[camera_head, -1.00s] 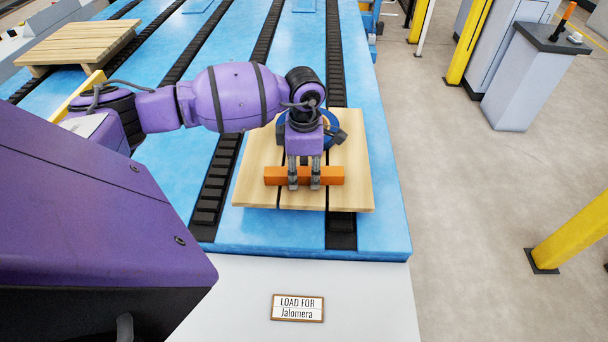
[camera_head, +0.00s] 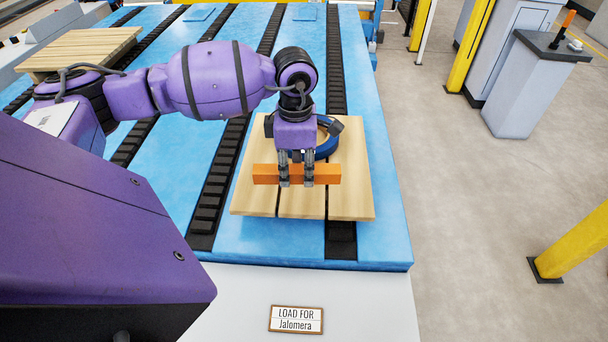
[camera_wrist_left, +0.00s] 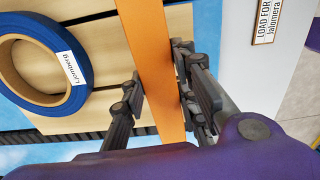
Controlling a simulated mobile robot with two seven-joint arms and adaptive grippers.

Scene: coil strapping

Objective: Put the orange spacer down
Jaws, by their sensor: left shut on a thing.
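The orange spacer (camera_head: 328,174) is a plain straight bar, held crosswise over the near part of a wooden pallet (camera_head: 350,197). My left gripper (camera_head: 296,183) points down and is shut on the spacer around its middle. In the left wrist view the spacer (camera_wrist_left: 152,50) runs between the left gripper's fingers (camera_wrist_left: 162,75). The bar seems to hang above the pallet boards; the exact gap is hard to tell. My right gripper is not in view.
A blue strap coil (camera_head: 328,146) lies on the pallet behind the left gripper; its label in the left wrist view seems to read "Ljomberg". A "LOAD FOR Jalomera" sign (camera_head: 296,319) is in front. Another pallet (camera_head: 80,48) stands at back left. Pallet boards beside the spacer are bare.

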